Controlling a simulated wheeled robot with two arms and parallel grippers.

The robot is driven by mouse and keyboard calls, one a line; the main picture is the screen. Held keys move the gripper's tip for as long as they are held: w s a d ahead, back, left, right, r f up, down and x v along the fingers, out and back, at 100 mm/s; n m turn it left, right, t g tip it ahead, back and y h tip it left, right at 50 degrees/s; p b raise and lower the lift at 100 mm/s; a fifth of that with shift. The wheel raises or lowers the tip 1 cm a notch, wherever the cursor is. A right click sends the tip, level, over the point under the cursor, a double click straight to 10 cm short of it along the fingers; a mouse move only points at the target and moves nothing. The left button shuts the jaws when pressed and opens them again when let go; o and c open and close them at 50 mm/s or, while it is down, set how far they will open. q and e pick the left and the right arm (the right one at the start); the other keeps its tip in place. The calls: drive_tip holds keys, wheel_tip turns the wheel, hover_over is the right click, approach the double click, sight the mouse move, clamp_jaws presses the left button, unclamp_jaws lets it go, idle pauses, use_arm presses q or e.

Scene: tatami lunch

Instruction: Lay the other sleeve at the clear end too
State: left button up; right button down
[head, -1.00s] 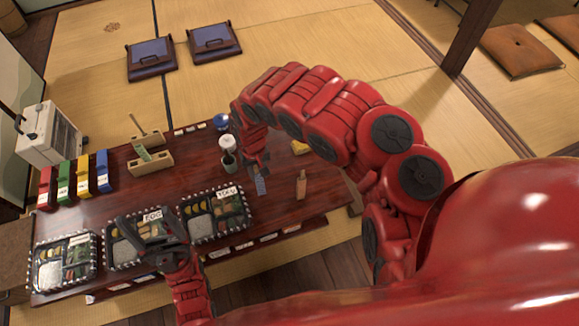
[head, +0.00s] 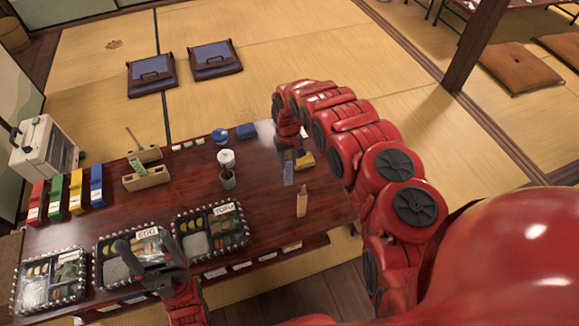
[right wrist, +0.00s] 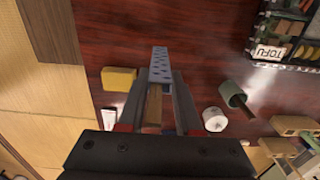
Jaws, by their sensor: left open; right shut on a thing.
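My right gripper (right wrist: 155,110) is shut on a blue-grey patterned sleeve (right wrist: 158,65) with a brown, wood-coloured part between the fingers. In the head view the sleeve (head: 288,172) shows below the right gripper (head: 289,152), over the right part of the dark red table (head: 265,205). Whether it touches the tabletop I cannot tell. My left gripper (head: 143,252) is open over the lunch box marked EGG (head: 104,270). I cannot make out a second sleeve for certain.
A yellow block (head: 305,160) and a tan, bottle-shaped thing (head: 302,204) are near the sleeve. The TOFU box (head: 184,242) is at the front. Bare tabletop lies between.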

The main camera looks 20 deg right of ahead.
sight(290, 165)
drive_tip(key=shift+w+d, duration=0.2)
drive_tip(key=shift+d, duration=0.1)
wheel_tip(290, 165, down, 4)
drive_tip(key=shift+r+b, duration=0.1)
drive_tip(key=shift+b, duration=0.45)
drive_tip(key=shift+r, duration=0.1)
drive_tip(key=c, duration=0.6)
unclamp_jaws()
